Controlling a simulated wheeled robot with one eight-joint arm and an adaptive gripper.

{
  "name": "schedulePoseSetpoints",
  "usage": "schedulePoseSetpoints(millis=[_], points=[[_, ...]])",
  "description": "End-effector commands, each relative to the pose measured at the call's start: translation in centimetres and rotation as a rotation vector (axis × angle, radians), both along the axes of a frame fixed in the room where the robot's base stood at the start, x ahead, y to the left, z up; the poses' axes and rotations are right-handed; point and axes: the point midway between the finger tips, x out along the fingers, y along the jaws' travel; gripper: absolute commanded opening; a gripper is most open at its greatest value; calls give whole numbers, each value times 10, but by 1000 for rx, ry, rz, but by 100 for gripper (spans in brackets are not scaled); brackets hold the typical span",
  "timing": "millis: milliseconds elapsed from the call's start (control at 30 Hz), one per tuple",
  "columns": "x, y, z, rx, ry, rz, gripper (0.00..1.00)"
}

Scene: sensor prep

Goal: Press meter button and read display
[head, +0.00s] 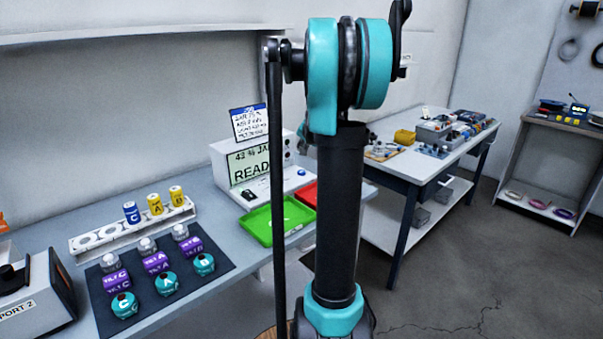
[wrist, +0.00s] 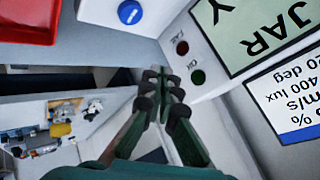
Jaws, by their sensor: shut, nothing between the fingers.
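The white meter (head: 228,152) stands on the bench at centre in the head view. Its pale green display (head: 249,166) reads "43 % JAR" and "READY" there, the end partly cut off by my arm. The meter's round blue button (head: 301,172) sits on its low front part. In the wrist view the blue button (wrist: 130,12) is at the top, and part of the display (wrist: 250,30) shows sideways with "JAR" and "Y". My gripper (wrist: 163,92) is shut and empty, its fingertips apart from the button in the picture. It is largely hidden behind my arm in the head view.
A green tray (head: 261,228) and a red tray (head: 307,194) lie before the meter. A blue-edged card (head: 249,123) stands above it. A rack (head: 90,240) with labelled jars and a dark mat (head: 150,312) with several capped pieces are at left. A second table (head: 385,166) stands at right.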

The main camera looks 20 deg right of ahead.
Motion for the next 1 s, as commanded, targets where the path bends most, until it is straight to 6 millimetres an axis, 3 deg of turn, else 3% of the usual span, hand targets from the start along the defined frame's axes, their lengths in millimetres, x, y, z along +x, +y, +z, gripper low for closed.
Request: schedulePoseSetpoints(millis=[300,500,1000], points=[[0,0,-43,0,0,0,0],[0,0,-61,0,0,0,0],[0,0,-68,0,0,0,0]])
